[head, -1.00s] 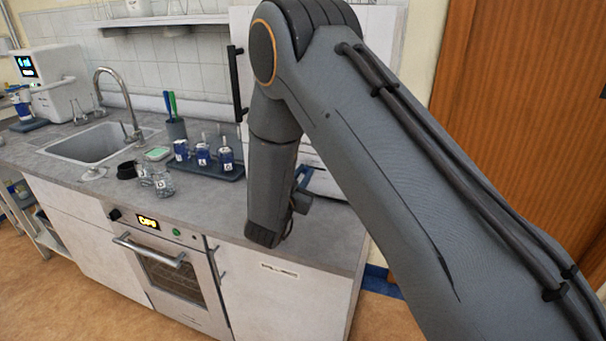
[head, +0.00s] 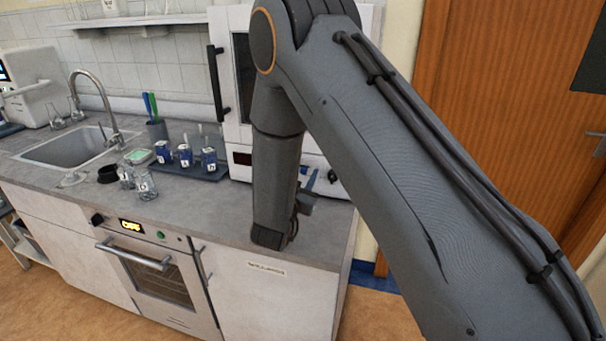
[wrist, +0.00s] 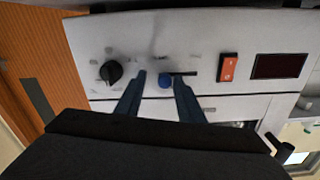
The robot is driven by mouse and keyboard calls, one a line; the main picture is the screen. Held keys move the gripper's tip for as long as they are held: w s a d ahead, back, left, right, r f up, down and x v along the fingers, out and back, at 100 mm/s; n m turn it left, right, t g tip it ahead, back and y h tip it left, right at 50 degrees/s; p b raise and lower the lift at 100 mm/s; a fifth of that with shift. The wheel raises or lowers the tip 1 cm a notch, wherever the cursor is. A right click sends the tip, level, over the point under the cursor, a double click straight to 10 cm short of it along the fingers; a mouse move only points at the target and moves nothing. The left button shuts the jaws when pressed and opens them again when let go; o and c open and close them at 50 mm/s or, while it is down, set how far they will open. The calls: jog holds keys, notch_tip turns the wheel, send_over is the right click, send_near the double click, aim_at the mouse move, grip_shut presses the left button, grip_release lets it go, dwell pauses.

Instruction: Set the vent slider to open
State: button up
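The slot runs to the right of the knob. My gripper (wrist: 159,76) is open, its two blue fingers on either side of the knob, tips close to the panel. I cannot tell whether they touch the knob. In the head view my gripper (head: 311,180) is mostly behind my own arm, in front of the white cabinet unit, and the slider is hidden.
On the panel, a black dial (wrist: 111,72) lies left of the slider; a red rocker switch (wrist: 228,68) and a dark display (wrist: 279,65) lie right. In the head view a rack of blue-labelled bottles (head: 205,172) stands left of the unit. Bare counter (head: 218,208) lies in front.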

jog(key=shift+s+a, duration=0.25)
jog(key=shift+s, duration=0.05)
jog(key=b+v, duration=0.2)
jog(key=v, duration=0.5)
jog(key=shift+b, duration=0.3)
